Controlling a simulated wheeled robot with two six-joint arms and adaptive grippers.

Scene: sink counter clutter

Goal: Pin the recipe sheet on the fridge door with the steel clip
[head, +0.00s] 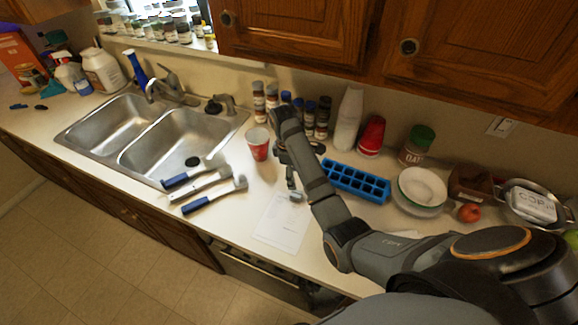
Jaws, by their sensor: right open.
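The recipe sheet (281,224), a white page with faint print, lies flat on the counter near its front edge, right of the brushes. My right arm comes in from the lower right and partly covers the sheet's right side. My right gripper (291,181) points down just behind the sheet's far edge, with its jaws open. A small grey piece (295,196) shows just below the fingertips; I cannot tell whether it is the steel clip or whether the gripper touches it. The fridge door is not in view. My left gripper is not in view.
A blue ice tray (357,182), stacked bowls (421,188) and a tomato (469,212) lie to the right. Bottles line the wall.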

